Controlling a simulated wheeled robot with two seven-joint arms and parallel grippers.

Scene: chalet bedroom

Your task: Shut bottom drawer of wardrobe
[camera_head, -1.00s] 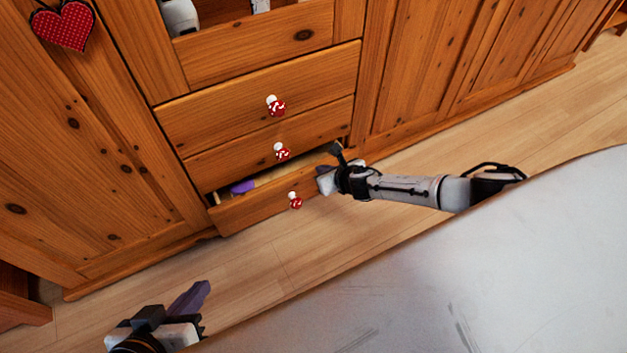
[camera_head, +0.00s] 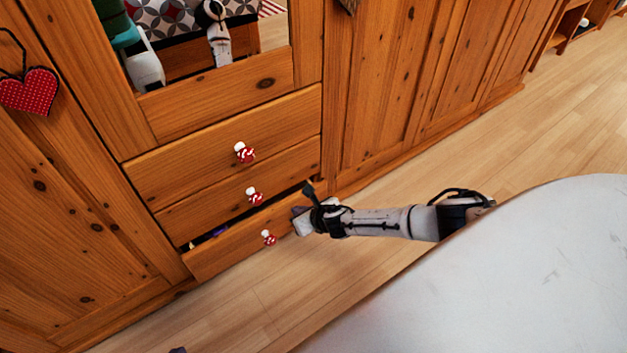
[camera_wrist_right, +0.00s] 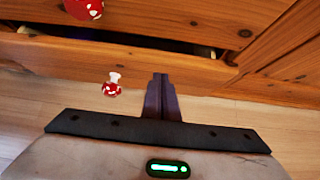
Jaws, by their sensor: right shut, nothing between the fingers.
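The wooden wardrobe (camera_head: 385,90) has a bottom drawer (camera_head: 225,252) that stands slightly open. A narrow dark gap shows above its front, with something purple (camera_head: 219,231) inside. Its red-and-white mushroom knob (camera_head: 268,238) also shows in the wrist view (camera_wrist_right: 112,88). My right gripper (camera_head: 300,217) is at the right end of the drawer front. In the right wrist view its fingers (camera_wrist_right: 160,82) are together and empty, pointing at the drawer front (camera_wrist_right: 60,58), right of the knob. I cannot tell whether they touch. Only a sliver of my left gripper (camera_head: 178,350) shows at the bottom edge.
Two drawers with mushroom knobs, the middle one (camera_head: 253,196) and the upper one (camera_head: 244,153), are shut above. A mirror (camera_head: 190,40) is higher up. A red heart (camera_head: 28,92) hangs on the left door. Wooden floor (camera_head: 240,310) in front is clear.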

